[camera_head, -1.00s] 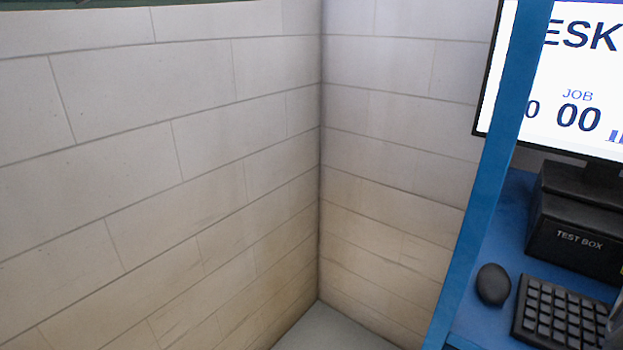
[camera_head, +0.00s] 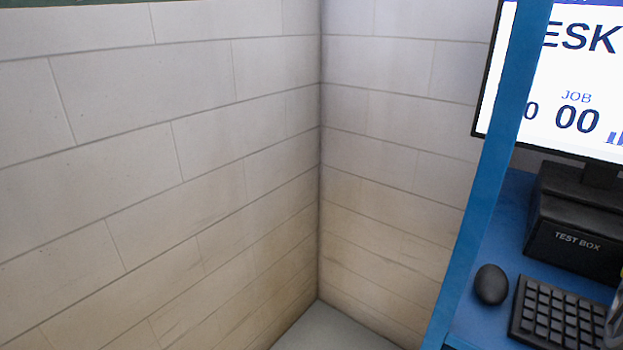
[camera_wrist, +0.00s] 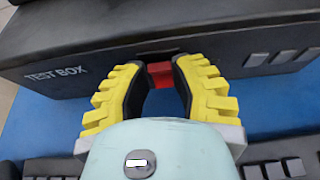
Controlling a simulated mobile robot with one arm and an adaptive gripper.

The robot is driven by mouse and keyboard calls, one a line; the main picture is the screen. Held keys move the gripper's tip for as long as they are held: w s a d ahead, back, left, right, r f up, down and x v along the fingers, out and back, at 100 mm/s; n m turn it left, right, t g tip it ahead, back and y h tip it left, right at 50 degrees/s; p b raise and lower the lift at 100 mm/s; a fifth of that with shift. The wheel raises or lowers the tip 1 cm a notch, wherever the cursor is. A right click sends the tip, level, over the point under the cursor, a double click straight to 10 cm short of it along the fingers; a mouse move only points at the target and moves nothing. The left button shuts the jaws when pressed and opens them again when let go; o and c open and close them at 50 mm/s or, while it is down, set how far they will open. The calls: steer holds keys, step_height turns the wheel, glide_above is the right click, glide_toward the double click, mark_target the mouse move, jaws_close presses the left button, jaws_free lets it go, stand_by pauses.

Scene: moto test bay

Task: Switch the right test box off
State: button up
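A black test box (camera_head: 575,245) with white "TEST BOX" lettering stands on the blue desk below the monitor in the head view. Its front also spans the wrist view (camera_wrist: 70,90). A red switch (camera_wrist: 160,73) sits in a dark recess on that front. My gripper (camera_wrist: 160,68) has yellow ribbed fingers with black inner pads, set apart, with the red switch between their tips. I cannot tell whether the tips touch the switch or which way it is set. In the head view only a sliver of my gripper or arm shows at the right edge.
A black keyboard (camera_head: 555,315) and mouse (camera_head: 491,284) lie on the blue desk (camera_head: 510,230) before the box. A monitor (camera_head: 575,80) stands behind. A blue post (camera_head: 493,165) rises at the desk's left side. Several grey buttons (camera_wrist: 285,57) lie right of the switch.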

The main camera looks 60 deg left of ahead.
jaws_close()
steer(key=shift+f+t+b, duration=0.3)
steer(key=shift+f+b, duration=0.05)
steer(key=shift+b, duration=0.4)
steer(key=shift+s+b, duration=0.1)
steer(key=shift+b, duration=0.3)
steer(key=shift+d+r, duration=0.1)
steer(key=shift+r, duration=0.1)
steer(key=o, duration=0.6)
jaws_free()
